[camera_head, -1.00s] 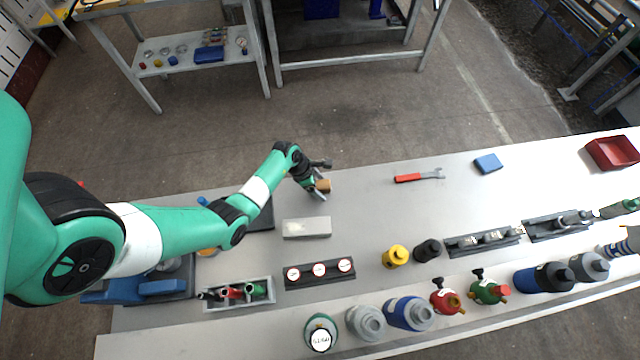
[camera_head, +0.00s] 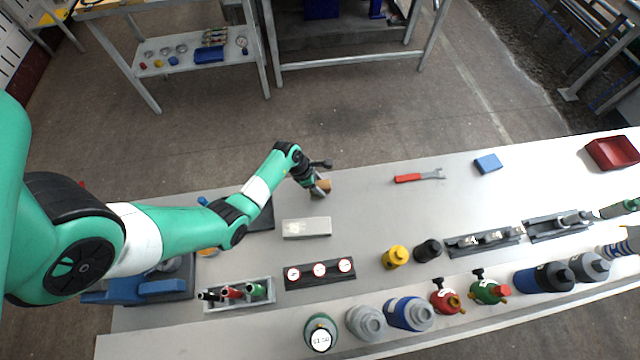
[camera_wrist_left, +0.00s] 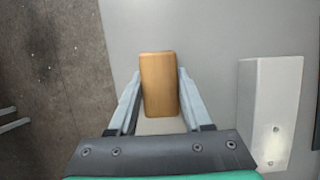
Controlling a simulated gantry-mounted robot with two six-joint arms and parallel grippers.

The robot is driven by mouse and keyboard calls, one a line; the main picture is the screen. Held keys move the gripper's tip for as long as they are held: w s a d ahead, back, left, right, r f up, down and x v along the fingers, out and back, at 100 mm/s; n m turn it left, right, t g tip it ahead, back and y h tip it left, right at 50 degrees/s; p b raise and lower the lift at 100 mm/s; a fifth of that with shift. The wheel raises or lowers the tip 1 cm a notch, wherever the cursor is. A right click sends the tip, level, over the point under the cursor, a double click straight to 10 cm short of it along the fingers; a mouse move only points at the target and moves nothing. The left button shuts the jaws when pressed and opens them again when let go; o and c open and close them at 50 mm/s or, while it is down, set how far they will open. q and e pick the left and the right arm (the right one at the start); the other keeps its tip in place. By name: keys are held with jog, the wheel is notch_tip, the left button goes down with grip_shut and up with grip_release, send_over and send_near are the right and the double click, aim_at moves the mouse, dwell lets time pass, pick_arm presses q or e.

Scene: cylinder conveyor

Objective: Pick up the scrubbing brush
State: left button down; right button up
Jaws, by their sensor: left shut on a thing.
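The scrubbing brush shows as a tan wooden block (camera_wrist_left: 159,84) between my left gripper's fingers in the left wrist view. In the head view the brush (camera_head: 323,186) is small and partly hidden by the gripper, near the table's far edge. My left gripper (camera_head: 316,190) is shut on the brush, with one finger along each long side; it also shows in the left wrist view (camera_wrist_left: 159,98). I cannot tell whether the brush touches the table. The underside of the brush is hidden. My right gripper is not in view.
A grey-white block (camera_head: 307,228) lies just nearer than the gripper. A red-handled wrench (camera_head: 419,176) and a blue block (camera_head: 488,164) lie to the right. A gauge rack (camera_head: 319,273) and several cylinders stand along the near side. The table between brush and wrench is clear.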

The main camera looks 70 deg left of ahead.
aim_at(323, 184)
pick_arm(q)
notch_tip(323, 184, up, 4)
jog(key=shift+f+p, duration=0.25)
jog(key=shift+p, duration=0.7)
jog(key=s+d+r+p, duration=0.2)
jog(key=s+r+p, duration=0.1)
jog(key=s, duration=0.3)
jog(key=s+d+r+p, duration=0.2)
jog(key=s+r+p, duration=0.1)
jog(key=s+r, duration=0.3)
jog(key=shift+s+d+r+p, duration=0.25)
jog(key=shift+s+d+p, duration=0.1)
jog(key=shift+s, duration=0.25)
